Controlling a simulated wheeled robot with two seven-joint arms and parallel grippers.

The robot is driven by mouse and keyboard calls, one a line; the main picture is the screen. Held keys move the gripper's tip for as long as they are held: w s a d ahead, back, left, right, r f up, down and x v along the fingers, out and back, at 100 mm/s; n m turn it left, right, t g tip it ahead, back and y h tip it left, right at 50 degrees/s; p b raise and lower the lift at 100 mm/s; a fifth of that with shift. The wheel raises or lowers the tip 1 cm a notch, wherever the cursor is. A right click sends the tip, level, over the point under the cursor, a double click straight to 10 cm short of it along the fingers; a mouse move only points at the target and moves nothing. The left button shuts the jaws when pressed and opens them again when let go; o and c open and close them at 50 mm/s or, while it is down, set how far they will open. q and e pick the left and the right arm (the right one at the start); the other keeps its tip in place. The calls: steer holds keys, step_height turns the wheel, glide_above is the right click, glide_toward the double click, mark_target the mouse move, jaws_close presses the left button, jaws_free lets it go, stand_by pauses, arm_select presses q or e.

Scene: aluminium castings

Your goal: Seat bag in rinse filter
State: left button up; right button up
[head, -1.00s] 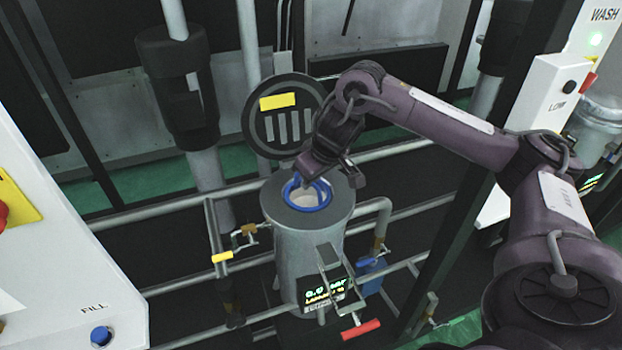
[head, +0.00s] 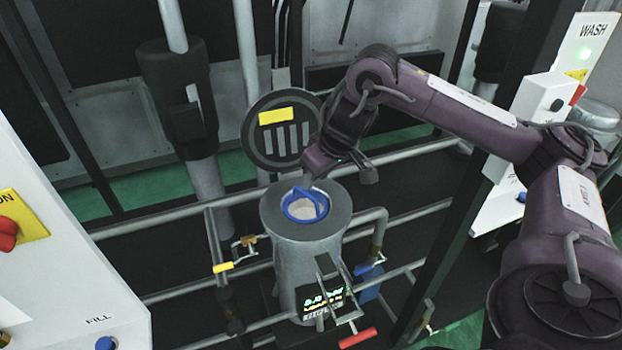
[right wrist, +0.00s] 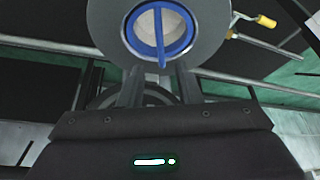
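The bag, a white pouch with a blue ring and a blue handle (head: 301,209), sits in the round top opening of the grey filter housing (head: 300,260). In the right wrist view the bag's ring (right wrist: 160,52) lies inside the housing's flat rim (right wrist: 207,25), with the handle crossing it. I cannot tell how deep the ring sits. My right gripper (right wrist: 160,82) is open and empty, its two fingers apart. In the head view it is just above and behind the opening, clear of the bag, with its fingers mostly hidden. My left gripper is not in view.
The round dark lid (head: 283,150) with a yellow label stands open behind the housing. Pipes and a yellow-handled valve (head: 223,267) flank it. A red handle (head: 357,337) is in front. A white panel (head: 60,250) stands at left and a dark post at right.

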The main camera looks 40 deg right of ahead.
steer(key=p+v, duration=0.2)
steer(key=v, duration=0.3)
stand_by(0.5)
